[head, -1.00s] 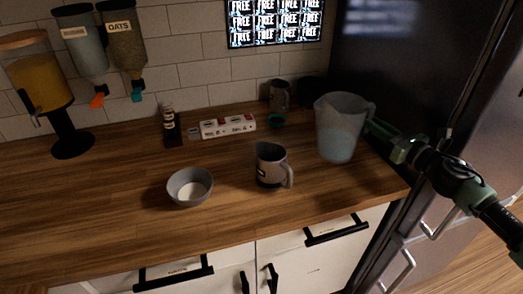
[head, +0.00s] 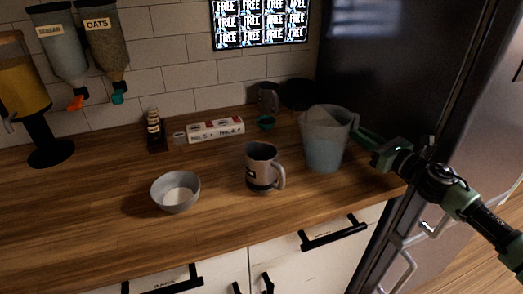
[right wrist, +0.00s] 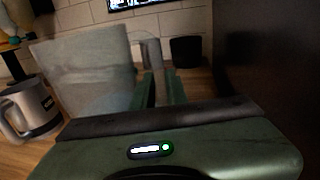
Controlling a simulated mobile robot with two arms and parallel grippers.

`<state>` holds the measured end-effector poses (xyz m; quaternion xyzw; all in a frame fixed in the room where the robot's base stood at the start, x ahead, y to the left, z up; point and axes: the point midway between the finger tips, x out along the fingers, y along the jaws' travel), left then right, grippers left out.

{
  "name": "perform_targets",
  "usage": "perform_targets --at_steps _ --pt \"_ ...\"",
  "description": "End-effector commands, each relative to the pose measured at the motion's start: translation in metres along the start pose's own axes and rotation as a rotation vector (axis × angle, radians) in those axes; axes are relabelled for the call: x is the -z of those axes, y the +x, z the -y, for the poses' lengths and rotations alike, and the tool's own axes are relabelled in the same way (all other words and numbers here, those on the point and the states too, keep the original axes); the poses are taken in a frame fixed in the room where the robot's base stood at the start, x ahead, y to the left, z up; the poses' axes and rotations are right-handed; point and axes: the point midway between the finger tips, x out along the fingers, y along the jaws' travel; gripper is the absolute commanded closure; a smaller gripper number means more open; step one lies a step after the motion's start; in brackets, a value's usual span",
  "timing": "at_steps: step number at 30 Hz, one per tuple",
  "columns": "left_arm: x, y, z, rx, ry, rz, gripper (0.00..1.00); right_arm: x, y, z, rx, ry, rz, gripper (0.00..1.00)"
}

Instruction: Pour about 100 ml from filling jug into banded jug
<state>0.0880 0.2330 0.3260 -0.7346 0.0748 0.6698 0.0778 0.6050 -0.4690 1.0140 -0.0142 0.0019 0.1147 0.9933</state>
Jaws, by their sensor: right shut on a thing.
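The filling jug (head: 325,140), a large translucent jug with a bluish liquid in it, is at the right of the counter and nearly upright. My right gripper (head: 363,134) is shut on its handle from the right; in the right wrist view the jug (right wrist: 85,72) is left of the fingers (right wrist: 160,90). I cannot tell whether its base touches the counter. The banded jug (head: 261,166), a grey jug with a dark band, stands upright left of the filling jug, handle to the right. It also shows in the right wrist view (right wrist: 35,105). My left gripper is out of view.
A grey bowl (head: 176,192) with white contents stands at front left. Dispensers stand or hang at left. A dark fridge (head: 410,80) bounds the right side.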

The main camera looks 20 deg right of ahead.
Motion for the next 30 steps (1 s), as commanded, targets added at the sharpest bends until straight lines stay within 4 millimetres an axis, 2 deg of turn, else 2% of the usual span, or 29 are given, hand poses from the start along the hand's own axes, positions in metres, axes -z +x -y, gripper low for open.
perform_targets --at_steps 20,30 --pt "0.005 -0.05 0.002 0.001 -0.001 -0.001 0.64 -0.05 0.004 -0.018 -0.001 -0.315 -0.062 1.0" --pt "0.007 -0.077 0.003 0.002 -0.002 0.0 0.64 -0.07 0.008 -0.037 -0.002 -0.482 -0.094 1.0"
